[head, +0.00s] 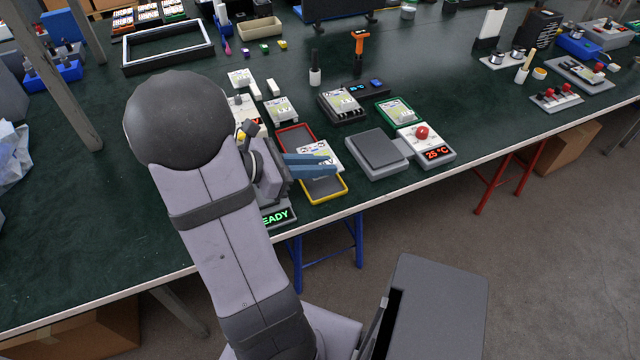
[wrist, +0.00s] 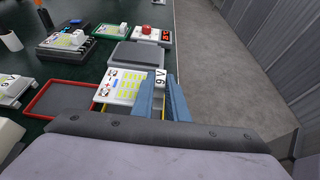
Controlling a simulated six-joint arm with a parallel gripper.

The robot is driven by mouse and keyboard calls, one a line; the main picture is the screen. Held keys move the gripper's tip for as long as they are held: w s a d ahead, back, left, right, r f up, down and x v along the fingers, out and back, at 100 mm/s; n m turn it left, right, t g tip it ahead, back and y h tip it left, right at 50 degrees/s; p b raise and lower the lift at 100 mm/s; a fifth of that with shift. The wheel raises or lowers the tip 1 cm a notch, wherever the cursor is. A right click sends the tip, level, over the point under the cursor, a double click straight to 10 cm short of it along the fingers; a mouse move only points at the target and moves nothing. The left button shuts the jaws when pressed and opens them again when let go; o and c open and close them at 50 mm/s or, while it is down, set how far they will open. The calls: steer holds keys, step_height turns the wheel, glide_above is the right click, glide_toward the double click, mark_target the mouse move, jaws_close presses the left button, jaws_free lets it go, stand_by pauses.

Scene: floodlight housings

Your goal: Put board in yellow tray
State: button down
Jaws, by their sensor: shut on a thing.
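The board (head: 316,150), white with printed markings and a raised block labelled 9 V, is over the yellow tray (head: 326,196). In the wrist view the board (wrist: 120,86) lies left of the fingers, with the 9 V block (wrist: 160,78) between their tips. My gripper (head: 322,165) has blue fingers and is shut on the board by that block; it also shows in the wrist view (wrist: 163,94). The tray's yellow rim shows at the front and right. I cannot tell whether the board touches the tray floor; the fingers hide part of both.
An empty red tray (head: 294,136) adjoins the yellow tray at the back. A grey flat-topped device (head: 378,148) stands to the right, then a unit with a red button (head: 422,133). Another board sits in a green tray (head: 412,118). The table's front edge is close.

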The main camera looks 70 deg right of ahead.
mark_target(321, 195)
steer(key=shift+f+b, duration=0.45)
steer(key=shift+f, duration=2.85)
steer(key=shift+f, duration=0.1)
steer(key=c, duration=1.7)
jaws_free()
steer(key=shift+c, duration=0.2)
steer(key=shift+f, duration=0.1)
steer(key=shift+s+a, duration=0.1)
steer(key=shift+r, duration=0.2)
steer(key=v, duration=1.2)
